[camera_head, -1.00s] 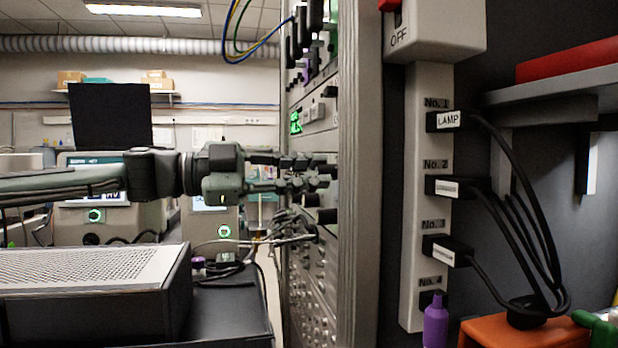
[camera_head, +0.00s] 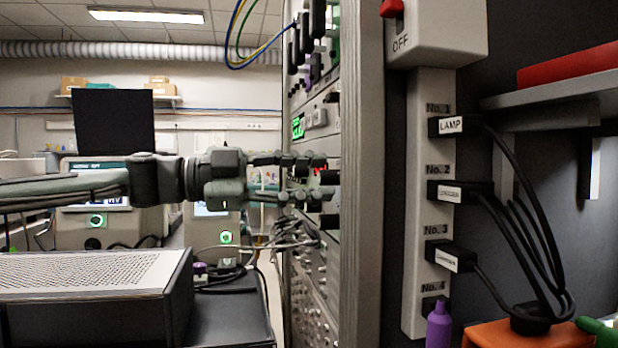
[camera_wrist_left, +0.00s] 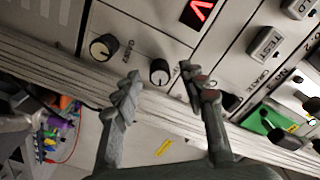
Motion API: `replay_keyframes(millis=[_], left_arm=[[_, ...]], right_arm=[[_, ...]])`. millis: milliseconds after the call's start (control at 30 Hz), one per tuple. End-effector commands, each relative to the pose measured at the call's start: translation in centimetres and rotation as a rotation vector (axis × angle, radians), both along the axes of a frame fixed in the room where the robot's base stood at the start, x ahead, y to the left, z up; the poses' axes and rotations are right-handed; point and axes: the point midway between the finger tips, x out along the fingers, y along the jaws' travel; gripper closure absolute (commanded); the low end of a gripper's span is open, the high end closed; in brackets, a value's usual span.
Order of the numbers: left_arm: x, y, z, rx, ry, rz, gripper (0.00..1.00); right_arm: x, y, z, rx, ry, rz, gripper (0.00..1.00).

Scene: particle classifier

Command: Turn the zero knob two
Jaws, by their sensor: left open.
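My left gripper (camera_head: 322,178) is in front of the instrument rack's panel (camera_head: 312,258) in the head view. It is open, with one finger above the other. In the left wrist view, a round black knob with a pale face (camera_wrist_left: 159,71) lies between the open fingertips of the left gripper (camera_wrist_left: 160,80). The fingers appear apart from it. A second similar knob (camera_wrist_left: 103,47) sits to its left, outside the fingers. I cannot read the small knob labels clearly enough to tell which is the zero knob. My right gripper is not in view.
A red-lit display (camera_wrist_left: 197,12) and a grey switch (camera_wrist_left: 265,43) are on the panel. Cables (camera_head: 285,240) hang from the rack just below the gripper. A perforated grey box (camera_head: 90,275) stands below the left arm. A power strip (camera_head: 428,200) is to the right.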

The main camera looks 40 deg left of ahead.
Motion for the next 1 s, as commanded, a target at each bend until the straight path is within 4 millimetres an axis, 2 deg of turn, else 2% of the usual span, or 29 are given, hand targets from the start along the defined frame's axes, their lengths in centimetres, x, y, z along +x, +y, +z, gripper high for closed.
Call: replay_keyframes(millis=[133, 267, 500, 700, 1000], left_arm=[[-0.4, 0.4, 0.1, 0.001, -0.001, 0.001, 0.58], [-1.7, 1.5, 0.2, 0.002, -0.002, 0.004, 0.58], [-5.7, 5.0, 0.1, 0.000, -0.003, 0.006, 0.58], [-8.2, 7.0, 0.0, 0.002, -0.001, 0.004, 0.58], [-9.2, 7.8, 0.0, 0.000, 0.000, 0.000, 0.58]], right_arm=[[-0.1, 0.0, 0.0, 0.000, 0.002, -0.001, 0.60], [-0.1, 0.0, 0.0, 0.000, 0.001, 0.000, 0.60], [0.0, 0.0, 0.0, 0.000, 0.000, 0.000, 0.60], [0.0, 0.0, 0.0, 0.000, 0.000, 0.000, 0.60], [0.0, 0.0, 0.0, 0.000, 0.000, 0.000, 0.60]])
